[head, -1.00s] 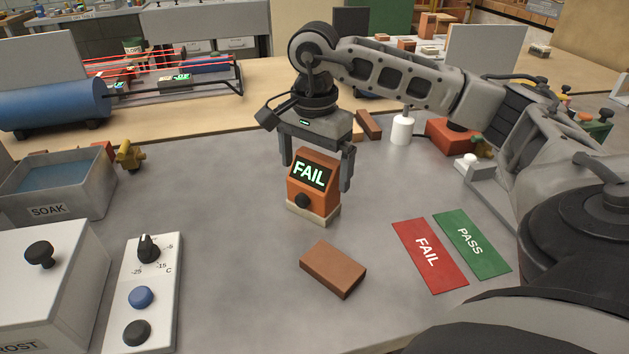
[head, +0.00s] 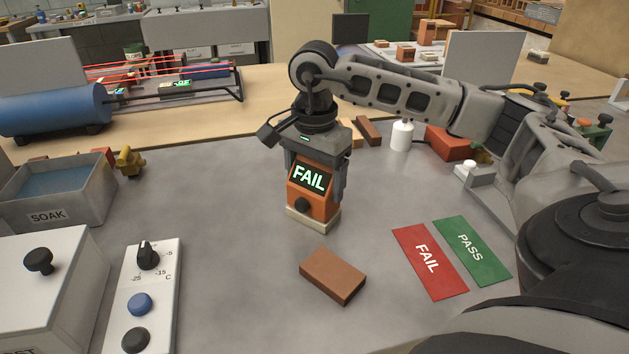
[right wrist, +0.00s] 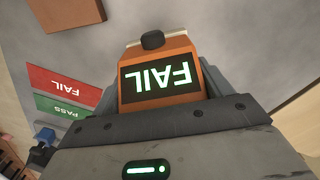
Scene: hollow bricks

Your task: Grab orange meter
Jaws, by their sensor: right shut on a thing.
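The orange meter (head: 311,202) has a dark screen reading FAIL in green and a black knob below it. It stands upright on a pale base on the grey bench. My right gripper (head: 316,185) is above it with one finger on each side, shut on its body. In the right wrist view the meter (right wrist: 160,101) sits between the fingers, its screen upside down. The pale base seems to rest on the bench. My left gripper is not in view.
A brown brick (head: 333,275) lies in front of the meter. The red FAIL card (head: 429,262) and green PASS card (head: 471,250) lie to the right. The soak tray (head: 60,188), a control panel (head: 148,298) and a white bottle (head: 401,136) stand around.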

